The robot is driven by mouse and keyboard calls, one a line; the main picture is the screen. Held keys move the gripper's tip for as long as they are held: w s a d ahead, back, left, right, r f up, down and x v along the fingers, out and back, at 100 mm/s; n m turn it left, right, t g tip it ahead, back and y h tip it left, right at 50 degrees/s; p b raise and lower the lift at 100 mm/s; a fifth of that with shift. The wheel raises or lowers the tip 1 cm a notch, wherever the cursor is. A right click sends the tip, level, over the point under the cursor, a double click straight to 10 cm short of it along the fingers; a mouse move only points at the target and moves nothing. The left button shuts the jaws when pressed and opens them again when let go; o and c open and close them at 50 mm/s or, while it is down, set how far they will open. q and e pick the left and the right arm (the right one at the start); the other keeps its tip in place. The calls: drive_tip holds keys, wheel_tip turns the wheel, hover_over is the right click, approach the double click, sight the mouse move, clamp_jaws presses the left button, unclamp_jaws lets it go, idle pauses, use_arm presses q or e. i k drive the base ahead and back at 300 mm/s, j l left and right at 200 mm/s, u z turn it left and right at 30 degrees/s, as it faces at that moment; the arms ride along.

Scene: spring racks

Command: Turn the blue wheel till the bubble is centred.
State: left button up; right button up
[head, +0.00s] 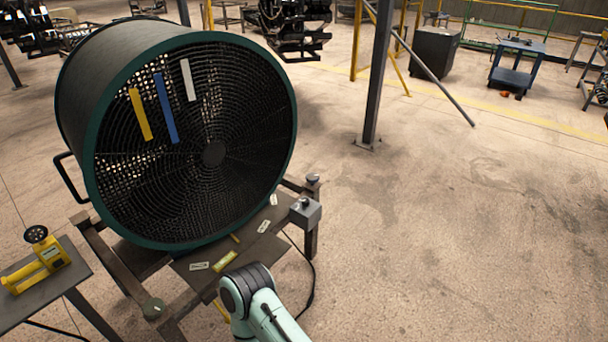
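A large drum fan (213,154) with a dark green rim stands on a metal frame. A small yellow piece (225,262), which looks like a spirit level, lies on the plate in front of the fan. Its bubble is too small to make out. A small round knob (312,179) with a bluish look sits at the frame's right corner. I cannot tell for sure which is the blue wheel. One of my pale green arms reaches in at the bottom centre. Neither gripper shows.
A grey box (305,214) with a knob on top is on the frame's right side, with a cable hanging below. A side table (40,292) at left holds a yellow tool (36,262). A post (378,80) stands behind. The floor at right is clear.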

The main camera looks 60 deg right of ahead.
sight(313, 177)
drive_tip(key=z, duration=2.25)
drive_tip(key=i+l+u, duration=0.15)
drive_tip(key=u, duration=1)
drive_tip(key=i+l+u, duration=0.1)
drive_tip(key=l+u, duration=0.15)
drive_tip(key=i+l+u, duration=0.1)
drive_tip(key=l+u, duration=0.15)
drive_tip(key=l, duration=0.15)
drive_tip(key=l+u, duration=0.6)
drive_tip(key=l, duration=0.8)
drive_tip(key=k+l+u, duration=0.15)
drive_tip(key=l, duration=2.05)
drive_tip(key=i, duration=0.05)
